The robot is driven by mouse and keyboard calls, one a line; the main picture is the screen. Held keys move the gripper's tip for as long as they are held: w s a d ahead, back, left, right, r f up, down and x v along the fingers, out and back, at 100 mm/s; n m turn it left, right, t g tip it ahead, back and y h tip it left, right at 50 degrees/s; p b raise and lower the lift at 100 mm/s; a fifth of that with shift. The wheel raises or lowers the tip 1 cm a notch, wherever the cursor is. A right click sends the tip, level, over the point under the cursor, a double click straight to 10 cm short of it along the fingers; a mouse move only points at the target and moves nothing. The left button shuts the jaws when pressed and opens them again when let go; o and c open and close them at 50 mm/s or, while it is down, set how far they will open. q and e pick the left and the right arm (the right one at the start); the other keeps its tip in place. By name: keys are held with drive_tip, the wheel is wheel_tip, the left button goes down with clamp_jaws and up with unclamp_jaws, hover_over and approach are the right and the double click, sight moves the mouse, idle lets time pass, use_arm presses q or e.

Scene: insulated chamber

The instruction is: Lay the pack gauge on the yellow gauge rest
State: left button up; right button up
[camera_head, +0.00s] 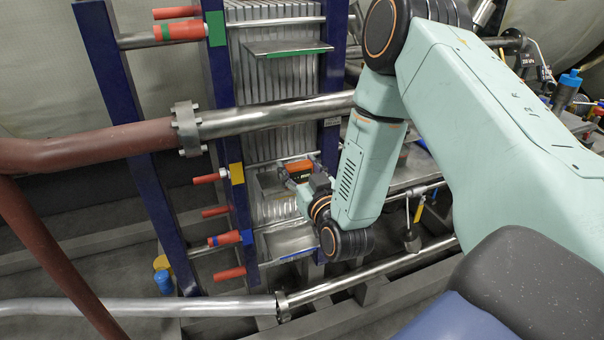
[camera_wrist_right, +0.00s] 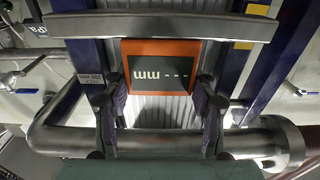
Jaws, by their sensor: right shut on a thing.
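The pack gauge (camera_head: 300,167) is an orange block with a dark display. In the right wrist view the gauge (camera_wrist_right: 160,65) shows "mm" and dashes, upside down. My right gripper (camera_head: 291,176) is shut on it, one finger at each side. The yellow gauge rest seems to be the grey metal ledge (camera_head: 268,183) beside the yellow plate (camera_head: 237,173) on the blue post. A grey ledge (camera_wrist_right: 160,27) also crosses the top of the right wrist view, close to the gauge. I cannot tell whether they touch. My left gripper is not in view.
A ledge with a green strip (camera_head: 290,50) is above, and another ledge (camera_head: 288,241) near a blue plate is below. Blue posts (camera_head: 130,110) flank the ribbed plate pack (camera_head: 275,125). A thick steel pipe (camera_head: 270,117) crosses in front, above the gripper. Red-orange handles stick out left.

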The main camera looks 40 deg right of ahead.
drive_tip(key=shift+b+x, duration=0.7)
drive_tip(key=shift+x, duration=1.7)
drive_tip(key=shift+f, duration=0.1)
drive_tip(key=shift+f, duration=0.4)
drive_tip(key=o, duration=1.2)
drive_tip(key=shift+s, duration=0.2)
drive_tip(key=shift+v, duration=2.8)
